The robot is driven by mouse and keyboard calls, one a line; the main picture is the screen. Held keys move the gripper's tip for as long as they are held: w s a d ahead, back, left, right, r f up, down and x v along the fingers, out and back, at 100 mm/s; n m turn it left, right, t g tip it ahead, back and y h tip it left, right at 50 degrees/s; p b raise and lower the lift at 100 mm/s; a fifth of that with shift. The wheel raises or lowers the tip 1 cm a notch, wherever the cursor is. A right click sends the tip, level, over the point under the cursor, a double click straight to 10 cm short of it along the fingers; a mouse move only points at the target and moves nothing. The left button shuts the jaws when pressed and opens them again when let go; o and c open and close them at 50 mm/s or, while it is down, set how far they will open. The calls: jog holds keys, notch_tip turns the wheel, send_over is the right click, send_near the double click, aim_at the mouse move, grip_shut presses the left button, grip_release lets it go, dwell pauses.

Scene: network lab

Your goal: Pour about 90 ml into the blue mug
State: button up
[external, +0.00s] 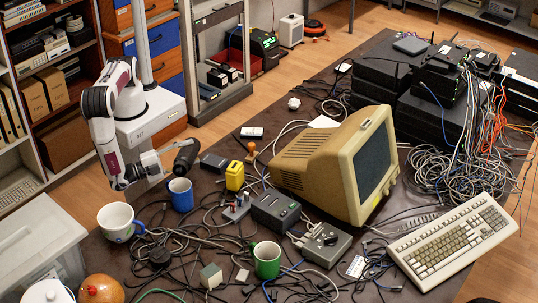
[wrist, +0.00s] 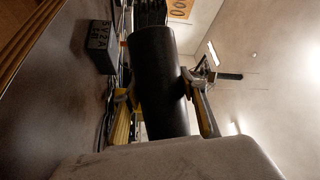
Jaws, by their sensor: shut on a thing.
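The blue mug (external: 180,196) stands upright on the dark table in the external view. My gripper (external: 167,158) is just above and left of it, shut on a dark cylindrical container (external: 187,156). No stream of liquid can be made out, and the inside of the mug is too small to read. In the wrist view the black container (wrist: 158,80) sits between the two yellowish fingers of my gripper (wrist: 162,95). The blue mug cannot be made out there.
A white mug (external: 117,222) stands left of the blue mug, and a green mug (external: 267,261) stands front right. A yellow block (external: 235,176) and a dark box (external: 213,163) are close by on the right. Cables and a beige monitor (external: 335,165) crowd the table.

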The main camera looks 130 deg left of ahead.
jog(key=shift+w+d+r+m+t, duration=0.15)
jog(key=shift+r+m+t, duration=0.15)
jog(key=shift+r+m, duration=0.5)
jog(key=shift+s+a, duration=0.25)
jog(key=shift+r+m, duration=0.3)
jog(key=shift+r, duration=0.15)
dwell(1.5)
jog(key=shift+f, duration=0.15)
jog(key=shift+s+a+f+n, duration=0.1)
jog(key=shift+s+f+n, duration=0.05)
jog(key=shift+f+n, duration=0.65)
jog(key=shift+s+a+f+n+g, duration=0.15)
jog(key=shift+f+n+g, duration=0.1)
jog(key=shift+f+n, duration=0.2)
jog(key=shift+s+a+f+n+g, duration=0.15)
jog(key=shift+f+n+g, duration=0.1)
jog(key=shift+f+n, duration=0.15)
jog(key=shift+w+d+r+n+h, duration=0.1)
jog(key=shift+w+r+n+h, duration=0.05)
jog(key=shift+r+n+h, duration=0.15)
jog(key=shift+w+d+r+n, duration=0.1)
jog(key=shift+w+r+n, duration=0.05)
jog(key=shift+n, duration=0.3)
jog(key=shift+d+g, duration=0.1)
jog(key=shift+g, duration=0.3)
dwell(0.7)
